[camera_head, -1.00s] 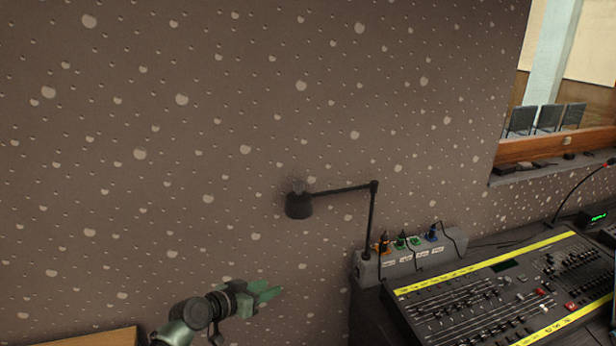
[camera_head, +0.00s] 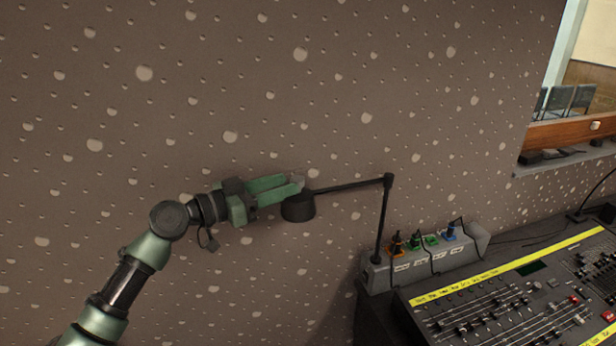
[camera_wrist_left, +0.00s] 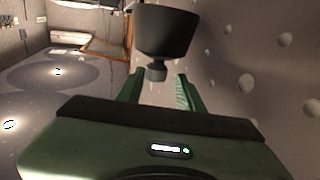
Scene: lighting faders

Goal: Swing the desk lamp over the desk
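The black desk lamp has a dark cylindrical head (camera_head: 298,209) on a thin horizontal arm (camera_head: 345,187), with a post (camera_head: 383,222) rising beside the desk's left end. The head hangs left of the desk, in front of the wall. My left gripper (camera_head: 298,186) reaches in from the left, its green fingers at the top of the lamp head. In the left wrist view the lamp head (camera_wrist_left: 167,34) is just ahead, and its small knob (camera_wrist_left: 157,70) lies between the spread fingertips (camera_wrist_left: 160,80). The fingers look clear of the knob; contact is unclear. My right gripper is out of view.
A grey socket box (camera_head: 480,240) with coloured plugs stands by the lamp post. The mixing desk (camera_head: 470,310) with faders fills the lower right. The speckled wall (camera_head: 200,80) is close behind the lamp. A window opening with a wooden sill (camera_head: 565,133) is at upper right.

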